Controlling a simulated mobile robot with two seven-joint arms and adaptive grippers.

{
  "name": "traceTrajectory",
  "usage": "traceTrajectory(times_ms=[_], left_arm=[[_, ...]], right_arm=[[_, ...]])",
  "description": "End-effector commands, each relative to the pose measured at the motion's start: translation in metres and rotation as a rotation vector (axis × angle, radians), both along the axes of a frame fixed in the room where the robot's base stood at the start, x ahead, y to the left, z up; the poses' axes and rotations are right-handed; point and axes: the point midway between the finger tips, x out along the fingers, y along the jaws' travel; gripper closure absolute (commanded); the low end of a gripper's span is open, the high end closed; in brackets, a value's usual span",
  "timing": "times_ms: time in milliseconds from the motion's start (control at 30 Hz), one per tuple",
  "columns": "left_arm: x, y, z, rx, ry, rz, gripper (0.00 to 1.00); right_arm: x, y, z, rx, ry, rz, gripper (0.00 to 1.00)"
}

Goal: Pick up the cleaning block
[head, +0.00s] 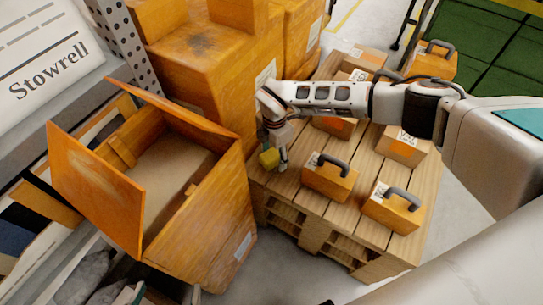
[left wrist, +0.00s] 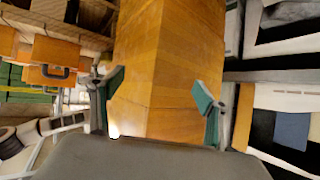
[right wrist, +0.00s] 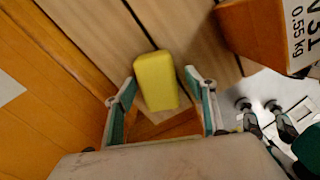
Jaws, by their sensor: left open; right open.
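The cleaning block is a yellow block with rounded edges (right wrist: 155,80); in the head view it shows at the pallet's left side (head: 269,158). My right gripper (right wrist: 163,92) is open, with the block's near part between its fingers and a gap on each side. In the head view, my right gripper (head: 275,150) hangs down at the block and partly covers it. My left gripper (left wrist: 160,86) is open in the left wrist view, with an orange box surface (left wrist: 165,60) ahead of and between its fingers. I cannot make out the left gripper in the head view.
The wooden pallet (head: 290,185) carries several orange cases with grey handles, two at its front (head: 330,178). A large open orange box (head: 215,225) stands left of it. Stacked orange boxes (head: 205,70) rise behind. Grey floor is clear in front of the pallet.

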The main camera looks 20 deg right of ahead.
Motion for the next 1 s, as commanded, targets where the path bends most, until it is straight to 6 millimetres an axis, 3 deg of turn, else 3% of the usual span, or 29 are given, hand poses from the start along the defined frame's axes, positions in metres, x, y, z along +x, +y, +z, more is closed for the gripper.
traceTrajectory(times_ms=[233, 267, 400, 767, 867, 1000], left_arm=[[0.008, -0.003, 0.011, -0.019, -0.023, 0.01, 0.25], [0.008, -0.003, 0.01, -0.018, -0.023, 0.011, 0.25], [0.005, -0.002, 0.007, -0.015, -0.014, 0.01, 0.25], [0.004, -0.001, 0.006, -0.004, -0.013, -0.001, 0.25], [0.006, 0.001, 0.011, 0.002, -0.024, -0.003, 0.25], [0.009, 0.007, 0.017, 0.027, -0.032, -0.004, 0.25]], right_arm=[[0.003, 0.001, 0.001, 0.002, -0.007, 0.001, 0.44], [0.003, 0.001, 0.001, 0.002, -0.007, 0.001, 0.5], [0.002, 0.001, 0.0, 0.002, -0.007, 0.001, 0.86], [0.002, 0.001, 0.002, 0.001, -0.007, 0.002, 0.87], [0.004, 0.001, 0.014, 0.001, -0.011, 0.001, 0.87], [0.007, 0.001, 0.046, 0.001, -0.02, 0.002, 0.87]])
